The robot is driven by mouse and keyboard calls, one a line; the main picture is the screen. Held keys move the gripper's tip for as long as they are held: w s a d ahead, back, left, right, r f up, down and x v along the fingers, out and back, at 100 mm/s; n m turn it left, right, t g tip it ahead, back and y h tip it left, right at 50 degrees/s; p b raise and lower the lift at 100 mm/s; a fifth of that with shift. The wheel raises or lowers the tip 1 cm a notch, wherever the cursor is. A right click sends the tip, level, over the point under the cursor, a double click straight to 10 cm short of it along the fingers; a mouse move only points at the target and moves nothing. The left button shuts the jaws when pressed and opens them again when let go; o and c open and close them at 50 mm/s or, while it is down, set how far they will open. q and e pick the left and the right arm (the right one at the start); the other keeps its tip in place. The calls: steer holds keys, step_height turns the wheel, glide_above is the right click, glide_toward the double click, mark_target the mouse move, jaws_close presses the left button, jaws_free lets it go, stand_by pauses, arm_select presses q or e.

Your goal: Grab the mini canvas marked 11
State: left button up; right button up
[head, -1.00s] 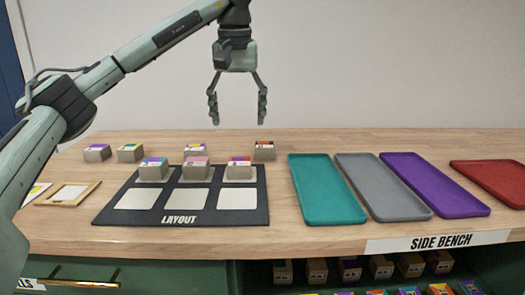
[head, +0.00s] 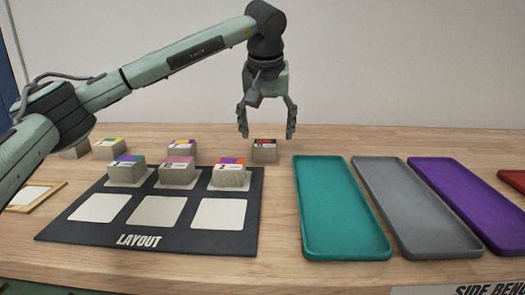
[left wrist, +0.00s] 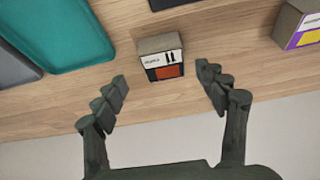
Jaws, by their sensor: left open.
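The mini canvas marked 11 (head: 264,151) is a small block with a dark red and white face, standing at the back of the bench just left of the teal tray. In the left wrist view the canvas (left wrist: 162,58) shows its "11" label and lies between and a little beyond the fingertips. My left gripper (head: 267,134) is open and empty, pointing down, with its fingertips just above and either side of the canvas. The left gripper also shows in the left wrist view (left wrist: 162,92). My right gripper is not in view.
The black layout board (head: 185,239) holds several canvases in its back row; its front squares are empty. More canvases, such as a purple and yellow one (head: 181,148), stand behind it. The teal tray (head: 340,215), grey tray (head: 415,215) and purple tray (head: 475,210) are empty.

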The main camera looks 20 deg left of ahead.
mark_target(265, 143)
arm_select(q)
steer(key=x, duration=0.5)
steer(key=shift+s+a, duration=0.1)
steer(key=shift+a, duration=0.15)
steer(key=shift+r, duration=0.1)
steer(key=c, duration=1.2)
steer(key=shift+r, duration=0.1)
